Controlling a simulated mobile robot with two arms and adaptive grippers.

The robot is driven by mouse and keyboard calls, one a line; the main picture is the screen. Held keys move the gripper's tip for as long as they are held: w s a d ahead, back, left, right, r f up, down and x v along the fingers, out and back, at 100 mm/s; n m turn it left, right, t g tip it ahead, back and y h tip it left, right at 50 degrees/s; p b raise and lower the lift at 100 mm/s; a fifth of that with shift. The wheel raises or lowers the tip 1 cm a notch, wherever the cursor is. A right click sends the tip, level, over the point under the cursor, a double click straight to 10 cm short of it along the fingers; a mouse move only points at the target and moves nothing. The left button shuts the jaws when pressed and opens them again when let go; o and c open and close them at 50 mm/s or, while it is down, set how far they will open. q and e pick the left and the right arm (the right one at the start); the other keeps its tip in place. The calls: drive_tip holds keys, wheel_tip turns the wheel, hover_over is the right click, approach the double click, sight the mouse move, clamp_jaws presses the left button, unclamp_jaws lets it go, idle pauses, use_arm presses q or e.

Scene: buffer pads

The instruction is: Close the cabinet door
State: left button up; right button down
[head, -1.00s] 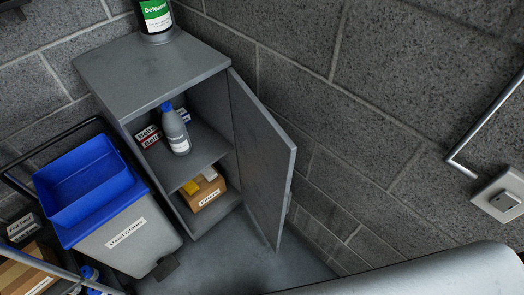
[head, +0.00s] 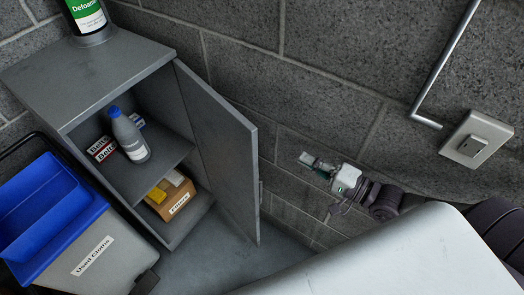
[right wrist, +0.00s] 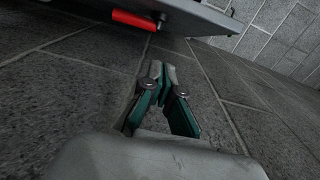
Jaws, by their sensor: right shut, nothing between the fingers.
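The grey cabinet (head: 75,75) stands at the left of the head view. Its door (head: 220,150) is hinged on the right side and stands wide open, so the shelves show. My right gripper (head: 308,160) is shut and empty. It is to the right of the door, on its outer side, beside the block wall and apart from the door. In the right wrist view, the closed fingers (right wrist: 160,72) point toward a grey panel edge (right wrist: 195,14) with a red cylinder (right wrist: 133,19) near it. My left gripper is not in view.
On the shelves are a grey bottle with a blue cap (head: 130,138), small labelled boxes (head: 102,149) and a cardboard box (head: 172,200). A Defoamer bottle (head: 85,15) stands on top. A blue-topped bin (head: 95,265) is left of the opening.

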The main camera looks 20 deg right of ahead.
drive_tip(key=w+a, duration=0.7)
drive_tip(key=a, duration=0.2)
drive_tip(key=shift+a+r+p, duration=0.25)
drive_tip(key=shift+p, duration=0.2)
